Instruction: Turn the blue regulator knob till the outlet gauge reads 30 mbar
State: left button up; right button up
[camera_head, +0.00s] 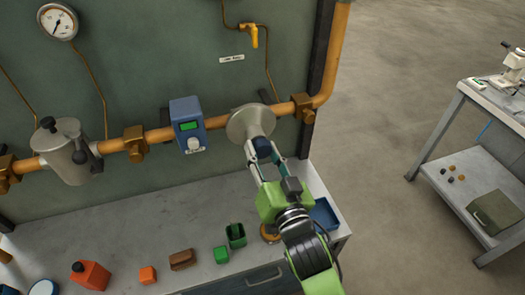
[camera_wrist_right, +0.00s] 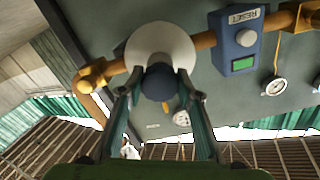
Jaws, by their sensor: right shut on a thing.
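The dark blue regulator knob (camera_head: 263,148) sticks out from the pale round regulator body (camera_head: 243,121) on the orange pipe. My right gripper (camera_head: 262,160) is shut on the knob, one finger on each side. In the right wrist view the knob (camera_wrist_right: 160,82) sits between the two fingers, in front of the regulator's pale disc (camera_wrist_right: 160,44). A round gauge (camera_head: 57,22) shows at the head view's top left; its reading is too small to tell. The wrist view shows a gauge (camera_wrist_right: 276,86) and a smaller one (camera_wrist_right: 181,118). I cannot tell which is the outlet gauge. My left gripper is out of view.
A blue box with a green display (camera_head: 188,124) is on the pipe, left of the regulator. A yellow valve (camera_head: 253,36) is above. The workbench (camera_head: 120,233) below holds a red can (camera_head: 91,275), small blocks and a green container (camera_head: 236,236). A side table (camera_head: 462,90) stands right, across open floor.

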jog(key=o, duration=1.1)
jog(key=shift+s, duration=0.1)
jog(key=v, duration=1.1)
jog(key=shift+s, duration=0.35)
jog(key=shift+d, duration=0.15)
